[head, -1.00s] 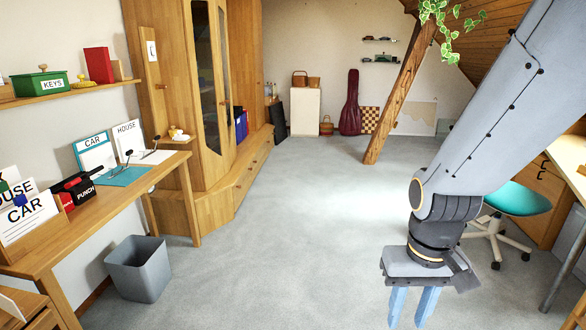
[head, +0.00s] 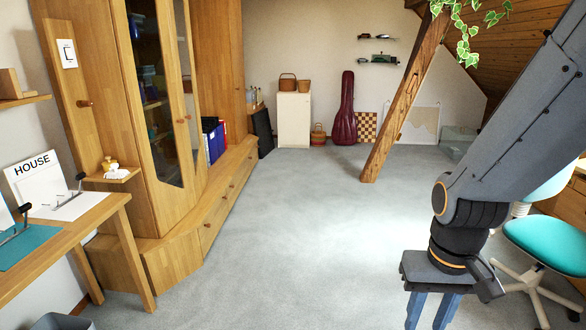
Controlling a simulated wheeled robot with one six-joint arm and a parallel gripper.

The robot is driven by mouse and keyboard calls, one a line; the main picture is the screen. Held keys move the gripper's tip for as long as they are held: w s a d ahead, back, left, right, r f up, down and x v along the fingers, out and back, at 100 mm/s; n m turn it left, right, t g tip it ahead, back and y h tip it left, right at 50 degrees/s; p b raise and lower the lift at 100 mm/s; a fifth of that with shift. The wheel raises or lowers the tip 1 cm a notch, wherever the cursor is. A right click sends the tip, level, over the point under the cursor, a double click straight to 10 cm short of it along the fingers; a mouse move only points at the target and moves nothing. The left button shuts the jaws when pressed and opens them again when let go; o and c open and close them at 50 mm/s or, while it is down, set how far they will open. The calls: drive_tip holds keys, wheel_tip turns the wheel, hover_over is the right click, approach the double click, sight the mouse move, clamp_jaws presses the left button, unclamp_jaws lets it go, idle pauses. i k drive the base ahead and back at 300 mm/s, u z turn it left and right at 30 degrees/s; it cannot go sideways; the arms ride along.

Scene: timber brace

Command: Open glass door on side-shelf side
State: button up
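The tall wooden cabinet (head: 215,60) stands along the left side in the head view. Its glass door (head: 156,85) has a dark pane in a wooden frame and looks shut. A second narrow glass panel (head: 187,60) is beside it, to the right. A round wooden knob (head: 187,119) sits near the glass door's right edge. The small side shelf (head: 112,175) is on the cabinet's near left side. My gripper (head: 430,318) points down at the lower right, fingers apart and empty, far from the cabinet. Its fingertips reach the picture's bottom edge.
A desk (head: 75,230) with a HOUSE card (head: 35,178) stands at the near left. A slanted timber post (head: 405,100) is right of centre. A turquoise chair (head: 545,240) is at the right. The grey carpet (head: 290,220) between is clear.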

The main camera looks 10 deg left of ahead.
sight(170, 204)
drive_tip(key=u, duration=0.15)
drive_tip(key=i, duration=1.75)
drive_tip(key=u, duration=0.85)
drive_tip(key=i, duration=1.85)
drive_tip(key=u, duration=0.75)
drive_tip(key=i, duration=0.4)
drive_tip(key=u, duration=0.1)
